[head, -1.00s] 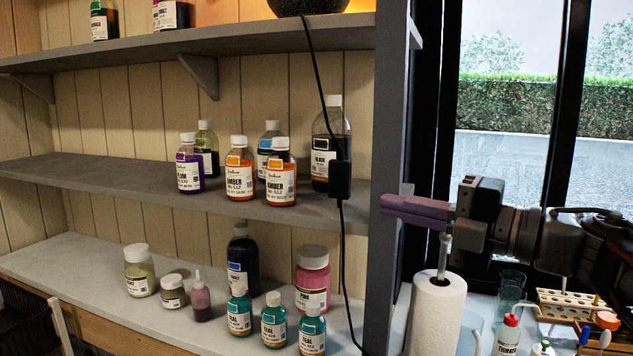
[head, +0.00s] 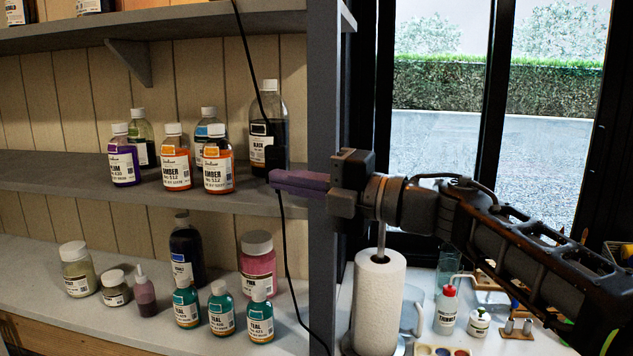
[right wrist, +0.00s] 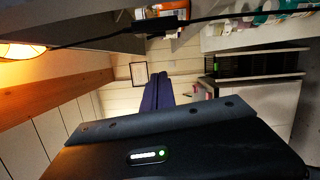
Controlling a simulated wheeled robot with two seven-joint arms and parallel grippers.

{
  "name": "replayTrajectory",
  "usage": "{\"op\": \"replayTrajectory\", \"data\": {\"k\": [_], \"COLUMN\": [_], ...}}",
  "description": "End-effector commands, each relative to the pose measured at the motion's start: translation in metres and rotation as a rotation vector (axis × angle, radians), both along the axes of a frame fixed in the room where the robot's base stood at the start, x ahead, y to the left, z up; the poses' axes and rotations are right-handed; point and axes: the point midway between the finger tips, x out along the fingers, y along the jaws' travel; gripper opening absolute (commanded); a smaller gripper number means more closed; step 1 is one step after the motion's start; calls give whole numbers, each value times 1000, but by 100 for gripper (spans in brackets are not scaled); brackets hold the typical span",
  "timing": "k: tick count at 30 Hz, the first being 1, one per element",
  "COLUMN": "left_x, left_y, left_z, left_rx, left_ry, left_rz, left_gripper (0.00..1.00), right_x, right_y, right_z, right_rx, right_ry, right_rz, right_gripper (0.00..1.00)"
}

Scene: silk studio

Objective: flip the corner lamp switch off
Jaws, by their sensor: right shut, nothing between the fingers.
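The corner lamp's black cord (head: 284,245) hangs in front of the shelves, with a dark inline switch (head: 275,158) at the middle shelf. The switch also shows in the right wrist view (right wrist: 170,24), near the top. I cannot tell its on or off position. The lamp (right wrist: 18,51) glows at the top left of the right wrist view. My right gripper (head: 274,181) is shut and empty, its purple fingers pointing left. In the head view its tips overlap the cord just below the switch; I cannot tell whether they touch. My left gripper is out of view.
The shelf post (head: 322,140) stands behind the right fingers. Several dye bottles crowd the middle shelf (head: 60,170), including a black-dye bottle (head: 270,105) behind the cord. A paper towel roll (head: 377,300) stands under my right wrist. A squeeze bottle (head: 446,312) is further right.

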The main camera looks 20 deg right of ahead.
Motion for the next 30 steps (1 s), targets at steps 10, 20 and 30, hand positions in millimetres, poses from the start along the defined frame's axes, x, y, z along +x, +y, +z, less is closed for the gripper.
{"op": "replayTrajectory", "data": {"k": [10,20,30], "left_x": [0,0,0], "left_y": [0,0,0], "left_z": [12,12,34], "left_rx": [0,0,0], "left_ry": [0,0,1], "left_rz": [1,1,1], "left_gripper": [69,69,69], "right_x": [44,50,53], "right_y": [-2,-6,-8], "right_z": [6,6,13], "right_rx": [0,-1,23], "right_ry": [0,-1,37], "right_rz": [-1,-1,1], "right_gripper": [0,0,0]}}
